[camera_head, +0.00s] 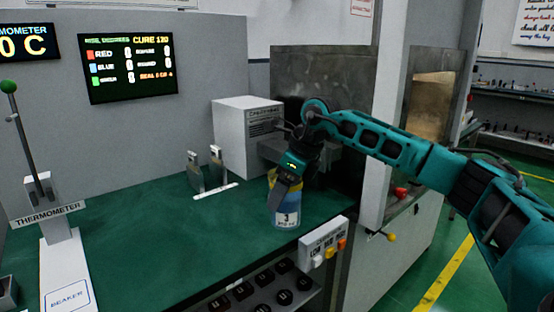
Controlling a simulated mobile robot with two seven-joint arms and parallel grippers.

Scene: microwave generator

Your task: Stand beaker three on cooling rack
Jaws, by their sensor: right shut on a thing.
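A beaker (286,212) with a yellow upper band, a blue band and a white number label stands upright at the right part of the green bench. The number on its label is too small to read surely. My right gripper (288,180) comes down on it from above and is shut on its upper part. I cannot tell whether the beaker's base touches the bench. I cannot make out a cooling rack for sure. My left gripper is not in view.
A thermometer stand (55,235) with a green-topped lever is at the left. Two metal posts (205,170) stand behind a white strip near a white box (247,130). A button panel (323,243) is at the front edge. The bench middle (165,235) is clear.

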